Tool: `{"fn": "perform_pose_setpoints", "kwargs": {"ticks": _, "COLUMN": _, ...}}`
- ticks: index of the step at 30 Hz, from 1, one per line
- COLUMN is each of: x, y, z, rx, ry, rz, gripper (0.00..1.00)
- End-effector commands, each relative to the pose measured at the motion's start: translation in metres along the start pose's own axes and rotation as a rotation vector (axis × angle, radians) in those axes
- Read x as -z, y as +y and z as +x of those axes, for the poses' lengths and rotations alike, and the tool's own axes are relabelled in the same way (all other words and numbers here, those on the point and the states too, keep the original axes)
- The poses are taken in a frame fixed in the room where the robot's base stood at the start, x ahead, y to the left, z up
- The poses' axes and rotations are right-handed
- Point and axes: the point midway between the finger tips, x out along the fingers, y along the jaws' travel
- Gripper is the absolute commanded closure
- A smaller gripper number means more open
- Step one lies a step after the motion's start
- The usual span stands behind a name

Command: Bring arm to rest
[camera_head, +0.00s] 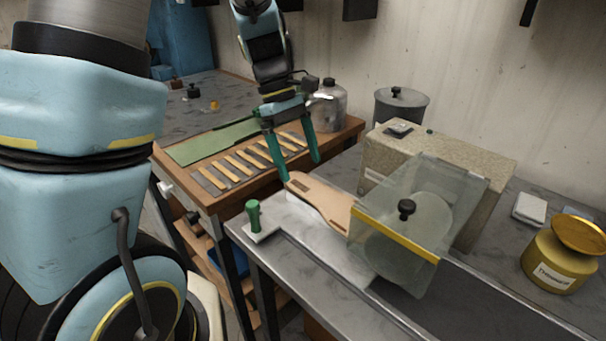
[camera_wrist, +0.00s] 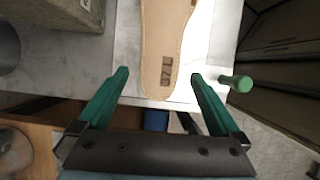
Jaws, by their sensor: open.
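My gripper (camera_head: 299,171) is open, with its two green fingers spread and pointing down. It is above the near-left end of a tan sandal sole (camera_head: 322,202). In the wrist view the sole (camera_wrist: 165,50) lies between and beyond the fingertips (camera_wrist: 159,76), with a dark stamp near its rounded end. The fingers do not appear to touch it. The sole lies on a pale plate (camera_head: 300,222), and its far end goes under a clear guard with a yellow edge (camera_head: 400,237).
A green peg (camera_head: 253,215) stands at the plate's left corner. The wooden bench (camera_head: 196,195) behind carries a green mat (camera_head: 200,147) and several slats. A beige machine housing (camera_head: 470,165), a grey canister (camera_head: 400,107) and a yellow tin (camera_head: 556,262) stand to the right.

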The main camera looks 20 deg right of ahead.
Motion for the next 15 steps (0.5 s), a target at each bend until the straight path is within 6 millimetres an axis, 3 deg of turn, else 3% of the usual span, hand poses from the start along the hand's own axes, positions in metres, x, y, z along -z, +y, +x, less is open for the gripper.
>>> {"fn": "perform_pose_setpoints", "kwargs": {"ticks": 7, "x": 0.001, "y": 0.0, "z": -0.047, "rx": -0.004, "ry": 0.002, "rz": -0.001, "gripper": 0.0}}
{"fn": "perform_pose_setpoints", "kwargs": {"ticks": 15, "x": 0.006, "y": -0.006, "z": -0.068, "rx": -0.005, "ry": 0.012, "rz": 0.006, "gripper": 0.0}}
